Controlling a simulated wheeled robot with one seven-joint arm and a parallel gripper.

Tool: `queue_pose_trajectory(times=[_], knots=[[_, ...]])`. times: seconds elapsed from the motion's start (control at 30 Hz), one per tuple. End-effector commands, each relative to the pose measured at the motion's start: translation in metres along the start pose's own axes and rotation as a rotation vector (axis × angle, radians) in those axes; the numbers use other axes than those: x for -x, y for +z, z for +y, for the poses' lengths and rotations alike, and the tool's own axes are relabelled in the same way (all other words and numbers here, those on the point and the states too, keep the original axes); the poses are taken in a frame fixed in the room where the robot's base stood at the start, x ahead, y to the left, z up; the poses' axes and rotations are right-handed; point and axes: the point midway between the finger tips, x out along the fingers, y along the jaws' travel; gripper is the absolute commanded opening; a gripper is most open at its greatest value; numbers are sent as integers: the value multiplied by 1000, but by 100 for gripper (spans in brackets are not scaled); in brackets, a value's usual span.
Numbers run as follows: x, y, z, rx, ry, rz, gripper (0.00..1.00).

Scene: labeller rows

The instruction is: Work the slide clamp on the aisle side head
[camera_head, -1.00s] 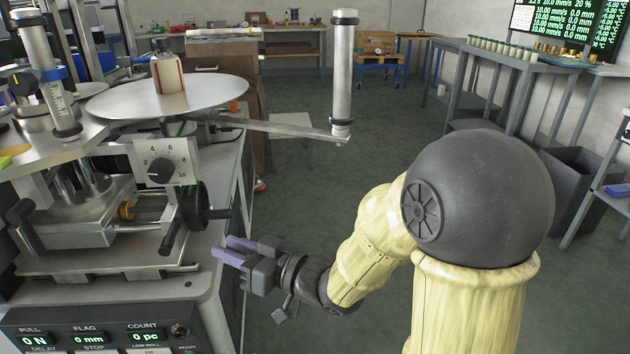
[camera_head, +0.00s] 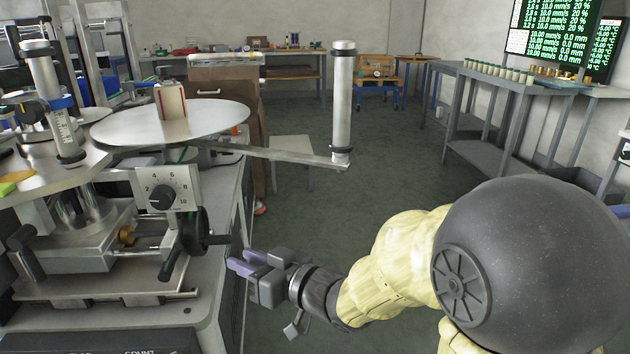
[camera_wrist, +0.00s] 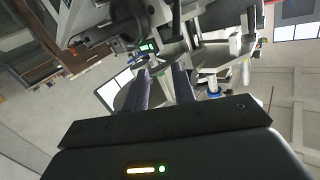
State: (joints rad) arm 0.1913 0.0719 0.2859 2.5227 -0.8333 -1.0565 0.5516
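The labeller head (camera_head: 80,240) stands at the left on a grey machine table. It carries a white dial box (camera_head: 166,192) with a black knob, a black handwheel (camera_head: 195,232) with a crank, and a black lever (camera_head: 171,264) hanging below it. Another black lever (camera_head: 25,252) is at the far left. I cannot tell for sure which lever is the slide clamp. My gripper (camera_head: 247,262) is right of the handwheel, apart from it, pointing left toward the machine. Its two lavender fingers are apart and empty; they also show in the wrist view (camera_wrist: 160,88).
A flat arm with an upright metal post (camera_head: 342,105) juts into the aisle. Grey benches (camera_head: 490,95) stand at the right. The floor between (camera_head: 390,165) is clear.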

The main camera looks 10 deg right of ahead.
Motion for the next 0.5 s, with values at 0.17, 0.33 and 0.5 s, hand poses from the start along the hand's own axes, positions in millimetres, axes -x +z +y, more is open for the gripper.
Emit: queue_pose_trajectory(times=[0.17, 0.33, 0.5], knots=[[4, -18, 8, 6, 61, -36, 26], [9, -29, 17, 10, 118, -71, 26], [14, -40, 25, 13, 173, -108, 26]])
